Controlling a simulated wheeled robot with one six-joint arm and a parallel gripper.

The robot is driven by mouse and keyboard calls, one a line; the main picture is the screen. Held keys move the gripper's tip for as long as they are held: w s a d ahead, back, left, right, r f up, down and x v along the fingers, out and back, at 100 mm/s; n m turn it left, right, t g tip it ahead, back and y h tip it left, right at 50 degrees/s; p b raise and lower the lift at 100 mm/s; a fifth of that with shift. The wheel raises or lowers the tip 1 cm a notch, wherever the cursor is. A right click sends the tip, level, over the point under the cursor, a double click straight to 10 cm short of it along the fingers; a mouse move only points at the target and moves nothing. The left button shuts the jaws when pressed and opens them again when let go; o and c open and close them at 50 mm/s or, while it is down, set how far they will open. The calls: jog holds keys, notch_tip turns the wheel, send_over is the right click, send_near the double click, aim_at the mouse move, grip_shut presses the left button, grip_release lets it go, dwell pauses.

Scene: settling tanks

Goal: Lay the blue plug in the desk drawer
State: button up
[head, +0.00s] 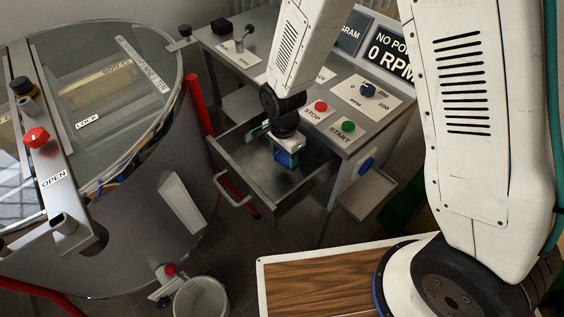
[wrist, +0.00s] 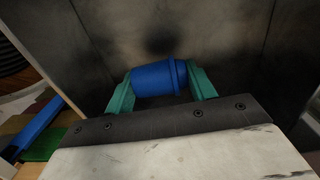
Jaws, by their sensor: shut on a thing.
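The blue plug (wrist: 156,79) is held between the two green fingers of my gripper (wrist: 160,84) in the wrist view, lying crosswise. In the head view my gripper (head: 287,156) reaches down into the open desk drawer (head: 240,177), with part of the blue plug (head: 285,160) showing at its tip. The drawer is pulled out and its grey metal floor is bare around the gripper. In the wrist view a dark shadow lies on the drawer floor beyond the plug. Whether the plug touches the floor I cannot tell.
A large glass-topped tank (head: 150,240) stands close left of the drawer. A white bucket (head: 201,298) is on the floor.

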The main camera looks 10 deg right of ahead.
aim_at(284, 164)
jog(key=shift+f, duration=1.8)
jog(key=shift+s+f, duration=0.1)
jog(key=o, duration=1.1)
notch_tip(284, 164, up, 12)
jog(key=shift+a+r, duration=0.1)
jog(key=shift+r, duration=0.05)
